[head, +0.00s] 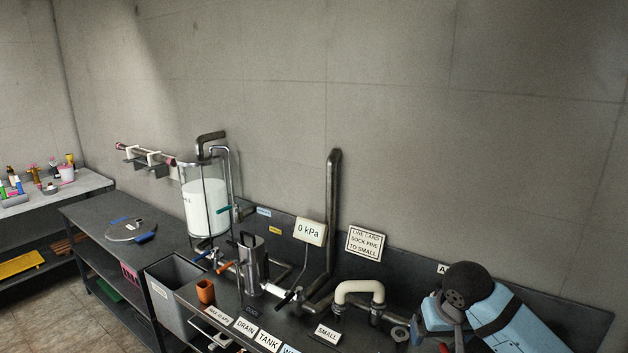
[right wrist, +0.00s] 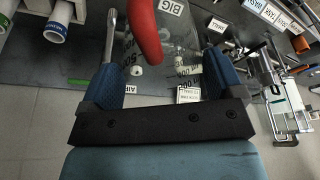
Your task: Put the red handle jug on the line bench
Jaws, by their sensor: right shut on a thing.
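The red handle jug (right wrist: 146,35) shows in the right wrist view as a curved red handle and a clear body with printed volume marks. My right gripper (right wrist: 160,82) is shut on it, with blue fingers on either side. In the head view my right gripper (head: 438,325) is at the lower right, in front of the bench's right part; a small red bit shows below it and the rest of the jug is hidden. The dark line bench (head: 225,292) runs along the wall and carries the tank and pipes. My left gripper is not in view.
A milk tank (head: 207,207), a steel cylinder (head: 252,268), an orange cup (head: 206,291) and a cream pipe bend (head: 358,292) crowd the bench. A grey bin (head: 174,297) stands left of it. Another dark bench (head: 90,217) at left has a round lid (head: 130,230) and bare room.

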